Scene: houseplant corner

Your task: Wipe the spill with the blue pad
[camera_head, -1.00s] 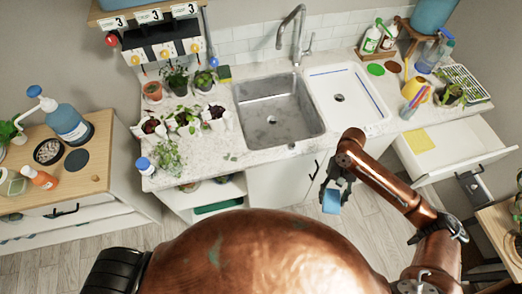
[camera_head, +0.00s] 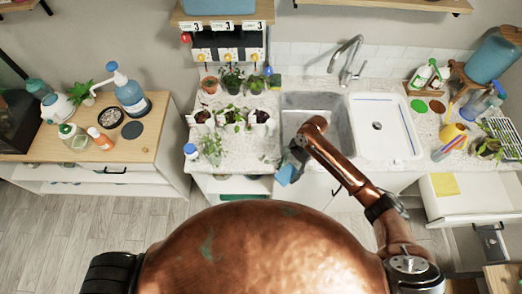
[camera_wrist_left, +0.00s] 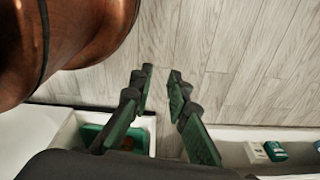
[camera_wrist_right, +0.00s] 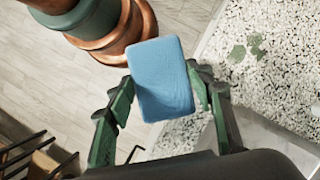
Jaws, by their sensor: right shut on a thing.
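The blue pad (camera_head: 286,174) is held in my right gripper (camera_head: 293,160), in front of the counter's edge by the sink. In the right wrist view the pad (camera_wrist_right: 160,80) sits between the two fingers of the right gripper (camera_wrist_right: 163,82), which are shut on it. Green patches (camera_wrist_right: 248,48), perhaps the spill, lie on the speckled counter to the upper right of the pad, apart from it. I cannot make them out clearly in the head view. My left gripper (camera_wrist_left: 161,75) is open and empty over the wooden floor; the head view does not show it.
The speckled counter (camera_head: 262,165) carries potted plants (camera_head: 232,120) and a white blue-capped bottle (camera_head: 191,152) left of the sink (camera_head: 312,105). A drawer (camera_head: 465,203) stands open at the right. A wooden cabinet (camera_head: 140,150) with bottles stands at the left.

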